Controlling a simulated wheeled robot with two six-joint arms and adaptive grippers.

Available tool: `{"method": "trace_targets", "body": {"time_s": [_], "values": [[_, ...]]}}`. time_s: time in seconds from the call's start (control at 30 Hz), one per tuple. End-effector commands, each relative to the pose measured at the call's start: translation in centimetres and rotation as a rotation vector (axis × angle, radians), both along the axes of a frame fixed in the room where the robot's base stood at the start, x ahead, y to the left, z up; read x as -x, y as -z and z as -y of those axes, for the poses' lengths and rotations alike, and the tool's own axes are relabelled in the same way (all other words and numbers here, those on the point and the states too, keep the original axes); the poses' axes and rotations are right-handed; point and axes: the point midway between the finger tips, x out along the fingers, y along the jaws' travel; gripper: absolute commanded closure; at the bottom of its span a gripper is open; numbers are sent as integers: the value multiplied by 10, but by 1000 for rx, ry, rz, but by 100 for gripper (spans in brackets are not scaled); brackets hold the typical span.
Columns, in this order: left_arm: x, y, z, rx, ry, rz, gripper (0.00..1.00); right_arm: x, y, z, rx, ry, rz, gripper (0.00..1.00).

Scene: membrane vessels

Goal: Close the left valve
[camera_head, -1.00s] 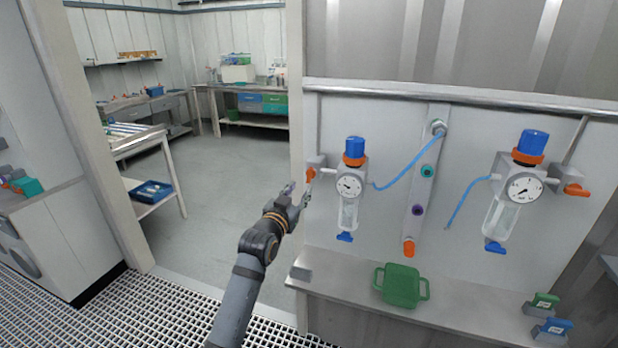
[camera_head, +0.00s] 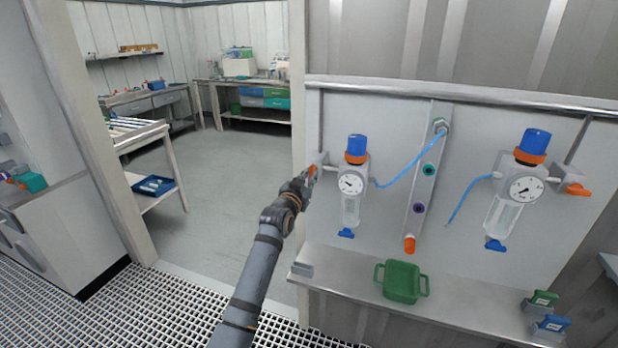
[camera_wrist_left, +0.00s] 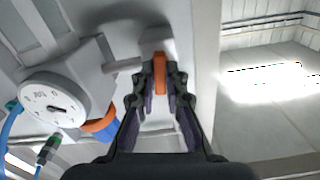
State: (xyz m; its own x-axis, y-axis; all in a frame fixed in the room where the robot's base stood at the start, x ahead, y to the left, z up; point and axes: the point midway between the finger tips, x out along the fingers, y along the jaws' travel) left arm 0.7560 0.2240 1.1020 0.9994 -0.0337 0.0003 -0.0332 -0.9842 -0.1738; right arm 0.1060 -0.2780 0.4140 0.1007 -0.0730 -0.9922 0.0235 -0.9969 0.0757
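The left valve's orange handle (camera_head: 313,170) is at the left end of the left vessel unit on the wall panel. It also shows in the wrist view (camera_wrist_left: 160,72), standing upright between the fingertips. My left gripper (camera_head: 305,178) is at this handle, its fingers drawn in close on both sides of it; in the wrist view the fingertips (camera_wrist_left: 163,80) appear to hold it. The left vessel (camera_head: 350,207) hangs below a round gauge (camera_head: 350,185) and a blue-and-orange cap (camera_head: 356,149). My right gripper is not in view.
A second vessel (camera_head: 502,216) with its own orange valve handle (camera_head: 578,192) is on the right. A blue hose (camera_head: 408,163) runs from the left unit to the middle strip. A green tray (camera_head: 401,283) sits on the shelf below. Open floor lies left, through the doorway.

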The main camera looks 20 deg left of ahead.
Motion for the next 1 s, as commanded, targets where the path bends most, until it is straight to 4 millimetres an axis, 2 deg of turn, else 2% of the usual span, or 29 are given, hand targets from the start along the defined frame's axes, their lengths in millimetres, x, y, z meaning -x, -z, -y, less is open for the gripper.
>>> {"method": "trace_targets", "body": {"time_s": [0.47,0.67,1.0], "values": [[0,0,0,-51,0,1,100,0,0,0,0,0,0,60],[0,0,0,-174,1,5,100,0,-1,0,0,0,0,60],[0,0,-1,-489,1,15,100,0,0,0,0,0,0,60]]}}
